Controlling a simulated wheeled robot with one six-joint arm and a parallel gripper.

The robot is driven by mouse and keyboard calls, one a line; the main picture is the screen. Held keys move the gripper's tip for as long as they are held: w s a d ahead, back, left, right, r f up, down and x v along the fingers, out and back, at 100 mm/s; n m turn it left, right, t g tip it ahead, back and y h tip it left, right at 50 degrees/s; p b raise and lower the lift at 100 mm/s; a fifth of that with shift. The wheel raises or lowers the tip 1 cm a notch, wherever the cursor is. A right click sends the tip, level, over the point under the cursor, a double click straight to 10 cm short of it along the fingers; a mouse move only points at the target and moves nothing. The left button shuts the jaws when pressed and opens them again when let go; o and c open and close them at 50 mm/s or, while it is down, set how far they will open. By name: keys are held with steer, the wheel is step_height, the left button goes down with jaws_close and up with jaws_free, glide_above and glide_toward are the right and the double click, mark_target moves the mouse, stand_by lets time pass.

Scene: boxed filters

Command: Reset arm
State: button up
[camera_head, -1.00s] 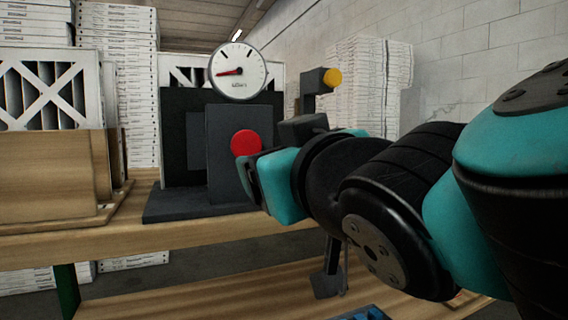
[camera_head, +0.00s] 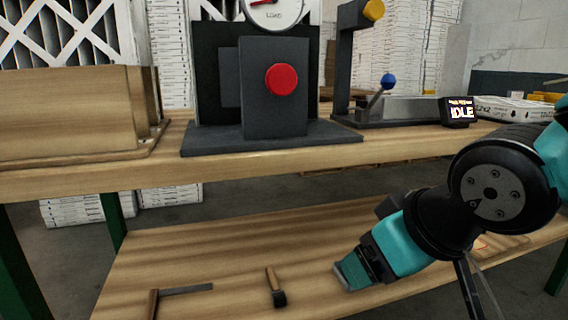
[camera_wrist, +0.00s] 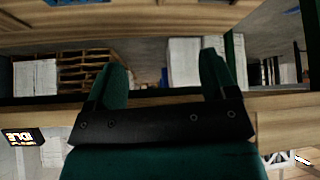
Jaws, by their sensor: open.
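My gripper (camera_head: 350,276) is at the right in the head view, pointing down and left over the lower wooden shelf (camera_head: 210,240). In the wrist view its two green fingers (camera_wrist: 172,85) stand apart with nothing between them. My arm bends in from the right edge of the head view. I cannot tell whether the fingertips touch the shelf.
On the upper bench (camera_head: 240,165) stand a dark machine with a red button (camera_head: 281,80), a gauge (camera_head: 275,12), a device with a blue-knobbed lever (camera_head: 388,81) and an IDLE display (camera_head: 460,111). A brush (camera_head: 276,288) and an L-shaped tool (camera_head: 180,291) lie on the shelf.

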steer(key=s+d+f+n+g+y, duration=0.1)
steer(key=s+d+f+g, duration=0.2)
steer(key=s+g, duration=0.55)
step_height(320, 180, up, 31)
steer(key=s+t+p, duration=0.1)
steer(key=t+p, duration=0.1)
steer(key=p, duration=2.9)
steer(key=shift+s+a+f, duration=0.15)
steer(key=shift+a, duration=0.05)
